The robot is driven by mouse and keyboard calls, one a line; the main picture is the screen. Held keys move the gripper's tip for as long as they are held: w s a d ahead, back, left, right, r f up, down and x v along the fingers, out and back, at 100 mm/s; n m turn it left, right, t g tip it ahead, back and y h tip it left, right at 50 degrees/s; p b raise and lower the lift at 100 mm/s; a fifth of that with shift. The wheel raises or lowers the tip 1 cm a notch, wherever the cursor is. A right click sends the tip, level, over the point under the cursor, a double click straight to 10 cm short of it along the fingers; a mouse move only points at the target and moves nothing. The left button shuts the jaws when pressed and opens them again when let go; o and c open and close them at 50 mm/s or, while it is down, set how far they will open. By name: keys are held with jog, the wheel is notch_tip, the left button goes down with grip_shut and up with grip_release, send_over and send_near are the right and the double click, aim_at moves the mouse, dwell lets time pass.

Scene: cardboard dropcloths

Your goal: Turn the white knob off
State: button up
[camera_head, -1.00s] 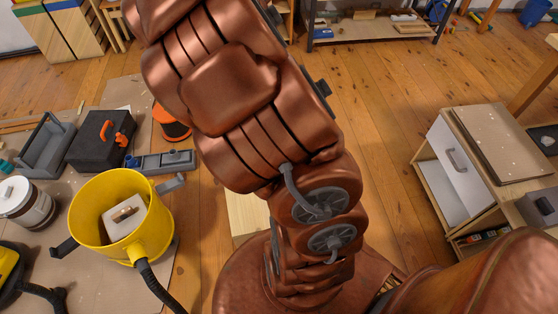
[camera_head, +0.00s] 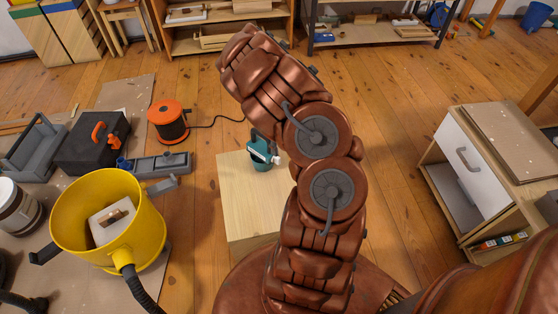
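A small teal object (camera_head: 261,158) stands on a pale wooden block (camera_head: 243,205) left of my arm. A white part (camera_head: 264,150) shows at its upper side, with a dark piece beside it. It is too small to tell whether this white part is the knob or how it is turned. My arm rises just right of the block and bends up and left beyond it. My arm partly covers the block's right side. My gripper does not show in this view.
A yellow bucket (camera_head: 150,222) with a black hose, a black toolbox (camera_head: 92,142) and a grey open tray (camera_head: 35,148) are at left. An orange cable reel (camera_head: 168,120) stands behind the block. A cabinet (camera_head: 490,150) stands at right. Bare floor (camera_head: 392,130) lies between.

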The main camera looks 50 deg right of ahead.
aim_at(279, 158)
jog(key=shift+f+b, duration=0.3)
jog(key=shift+f, duration=3.45)
grip_shut()
